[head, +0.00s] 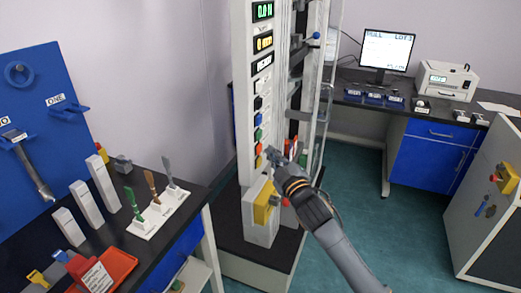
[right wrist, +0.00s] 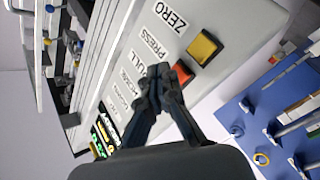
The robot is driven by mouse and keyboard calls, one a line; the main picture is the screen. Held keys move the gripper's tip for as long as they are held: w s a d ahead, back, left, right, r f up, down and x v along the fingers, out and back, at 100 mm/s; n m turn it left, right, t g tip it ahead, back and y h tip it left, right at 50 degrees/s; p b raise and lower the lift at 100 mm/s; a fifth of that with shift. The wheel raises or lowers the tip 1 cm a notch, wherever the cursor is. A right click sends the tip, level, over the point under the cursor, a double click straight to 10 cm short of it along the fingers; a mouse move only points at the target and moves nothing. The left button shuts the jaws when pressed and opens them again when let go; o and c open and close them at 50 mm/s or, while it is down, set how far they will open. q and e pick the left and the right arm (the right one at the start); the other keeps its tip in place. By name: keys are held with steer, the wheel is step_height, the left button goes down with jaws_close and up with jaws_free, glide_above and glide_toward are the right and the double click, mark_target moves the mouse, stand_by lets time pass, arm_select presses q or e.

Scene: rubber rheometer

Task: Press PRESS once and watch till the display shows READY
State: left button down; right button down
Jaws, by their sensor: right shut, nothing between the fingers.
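The tall white machine column (head: 244,120) carries small displays at its top and a row of coloured buttons below. The top display (head: 263,11) has green characters, the second display (head: 263,43) yellow ones, and the third display (head: 262,64) white text too small to read. The red-orange PRESS button (right wrist: 182,73) sits beside its label in the right wrist view; it shows in the head view too (head: 258,149). My right gripper (right wrist: 162,78) is shut and empty, its fingertips close to that button. I cannot tell whether they touch it. My left gripper is out of view.
The yellow ZERO button (right wrist: 204,47) is right beside PRESS. A yellow block (head: 265,203) is at the column's foot. A monitor (head: 386,50) and a white instrument (head: 446,80) stand on the back bench. A side table (head: 192,207) with brushes and a red tray is at left.

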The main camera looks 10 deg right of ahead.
stand_by(0.4)
steer(key=shift+w+a, duration=0.25)
steer(key=shift+a, duration=0.1)
